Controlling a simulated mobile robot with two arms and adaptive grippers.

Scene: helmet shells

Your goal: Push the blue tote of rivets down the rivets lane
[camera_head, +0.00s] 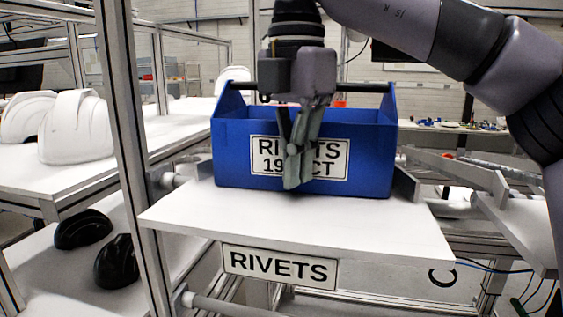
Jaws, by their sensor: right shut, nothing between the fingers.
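The blue tote (369,157) stands upright on a white lane shelf (290,224), with a black bar across its top. Its front label reads RIVETS, partly hidden by my gripper. A RIVETS sign (279,267) hangs on the shelf's front edge. My right gripper (292,184) points down in front of the tote's front face, its fingers shut and empty. I cannot tell whether it touches the tote. What lies inside the tote is hidden. My left gripper is not in view.
An upright metal post (133,150) stands left of the lane. White helmet shells (77,128) sit on a shelf at left, with black shells (116,262) below. Low side guides (405,183) flank the tote. The shelf's front part is clear.

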